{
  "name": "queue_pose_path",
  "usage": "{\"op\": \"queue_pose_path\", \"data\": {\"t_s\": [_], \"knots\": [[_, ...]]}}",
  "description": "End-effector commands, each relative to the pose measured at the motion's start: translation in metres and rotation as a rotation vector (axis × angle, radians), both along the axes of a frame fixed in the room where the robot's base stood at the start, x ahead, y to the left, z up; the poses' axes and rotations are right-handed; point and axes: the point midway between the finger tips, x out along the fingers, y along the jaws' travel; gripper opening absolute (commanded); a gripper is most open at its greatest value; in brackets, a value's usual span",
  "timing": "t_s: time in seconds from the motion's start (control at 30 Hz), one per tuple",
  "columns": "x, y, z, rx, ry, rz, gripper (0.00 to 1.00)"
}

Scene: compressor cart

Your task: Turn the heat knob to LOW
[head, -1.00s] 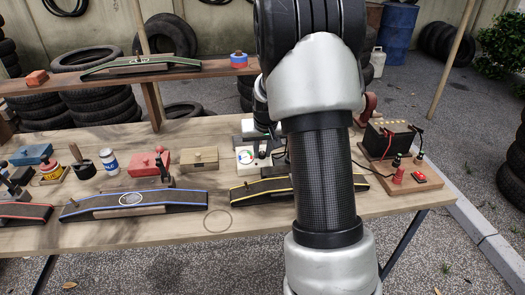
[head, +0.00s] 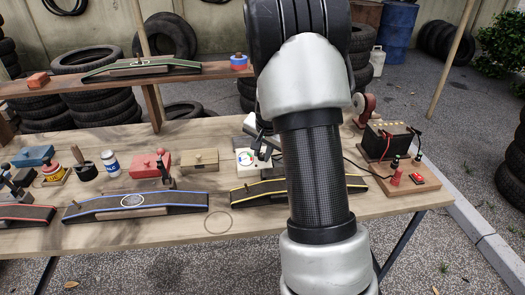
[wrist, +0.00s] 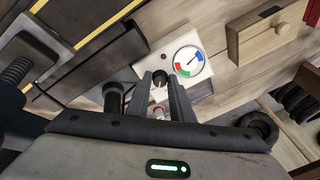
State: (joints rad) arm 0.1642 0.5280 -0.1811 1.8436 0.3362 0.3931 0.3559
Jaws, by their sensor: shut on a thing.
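The heat knob (wrist: 159,77) is a small dark knob on a white box (wrist: 187,37) with a round dial (wrist: 189,60) marked in red, green and blue. In the wrist view my gripper (wrist: 161,80) has its two fingers on either side of the knob, shut on it. The knob's pointer and any LOW mark cannot be made out. In the head view the white box (head: 242,168) stands on the table, with my gripper (head: 262,153) at its right side. My arm hides part of the area behind.
A wooden box (head: 199,160) and a red box (head: 150,163) stand left of the white box. A yellow-edged dark ramp (head: 252,192) lies in front. A battery (head: 392,139) stands at the right. The table's front strip is mostly clear.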

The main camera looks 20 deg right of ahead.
Motion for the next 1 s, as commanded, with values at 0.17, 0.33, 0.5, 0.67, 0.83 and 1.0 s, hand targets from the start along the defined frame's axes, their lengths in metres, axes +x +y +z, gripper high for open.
{"op": "queue_pose_path", "data": {"t_s": [0.17, 0.33, 0.5, 0.67, 0.83, 1.0], "knots": [[-0.0006, 0.0005, 0.0008, 0.058, -0.014, -0.128, 0.0], [-0.0005, 0.0002, 0.0009, 0.102, -0.028, -0.227, 0.0], [-0.0006, 0.0003, 0.0005, 0.132, -0.037, -0.293, 0.0], [-0.0007, 0.0003, 0.0, 0.147, -0.041, -0.327, 0.0], [-0.0006, 0.0005, -0.0003, 0.153, -0.043, -0.341, 0.0], [-0.0007, 0.0004, -0.0004, 0.154, -0.043, -0.343, 0.0]]}}
